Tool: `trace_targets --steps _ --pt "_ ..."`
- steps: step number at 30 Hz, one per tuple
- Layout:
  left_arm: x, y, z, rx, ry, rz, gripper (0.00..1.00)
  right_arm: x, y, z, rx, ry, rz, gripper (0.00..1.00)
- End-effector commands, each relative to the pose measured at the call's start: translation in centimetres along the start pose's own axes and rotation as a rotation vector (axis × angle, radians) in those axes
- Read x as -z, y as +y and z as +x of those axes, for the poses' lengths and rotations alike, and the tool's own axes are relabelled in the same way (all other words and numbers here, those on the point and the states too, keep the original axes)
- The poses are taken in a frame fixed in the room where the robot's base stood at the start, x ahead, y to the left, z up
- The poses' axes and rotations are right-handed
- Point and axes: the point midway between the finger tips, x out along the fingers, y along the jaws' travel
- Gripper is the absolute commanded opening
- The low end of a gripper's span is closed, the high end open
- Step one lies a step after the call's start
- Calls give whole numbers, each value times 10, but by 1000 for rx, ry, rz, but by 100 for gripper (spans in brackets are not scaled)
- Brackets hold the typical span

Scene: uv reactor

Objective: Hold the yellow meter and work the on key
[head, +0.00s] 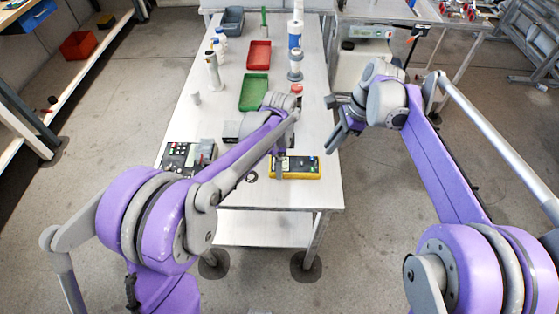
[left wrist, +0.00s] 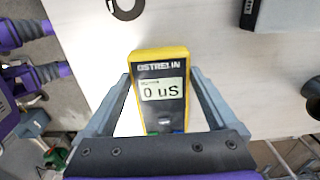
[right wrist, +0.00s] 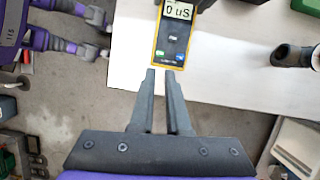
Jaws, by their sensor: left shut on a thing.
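The yellow meter (head: 306,168) is at the near end of the white table. In the left wrist view the meter (left wrist: 160,67) reads "0 uS", with blue and green keys partly hidden at its lower end. My left gripper (head: 280,170) is shut across the meter, one finger on each side. My right gripper (head: 335,143) is near the table's right edge, to the right of the meter. In the right wrist view its fingertips (right wrist: 160,73) are a little apart and empty, just short of the meter's keyed end (right wrist: 171,58). Which key is on cannot be read.
A control box (head: 178,157) stands left of the meter. A green tray (head: 254,91), a red tray (head: 258,55) and several bottles stand farther back. The floor right of the table is clear near my right arm.

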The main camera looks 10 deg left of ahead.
Motion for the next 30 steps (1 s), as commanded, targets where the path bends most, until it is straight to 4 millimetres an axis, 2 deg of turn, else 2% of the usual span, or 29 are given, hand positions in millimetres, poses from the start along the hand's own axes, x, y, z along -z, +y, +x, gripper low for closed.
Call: trace_targets --steps 2,30 --pt "0 0 0 0 0 0 19 0 0 0 0 0 0 0" --pt "0 0 0 0 0 0 19 0 0 0 0 0 0 0"
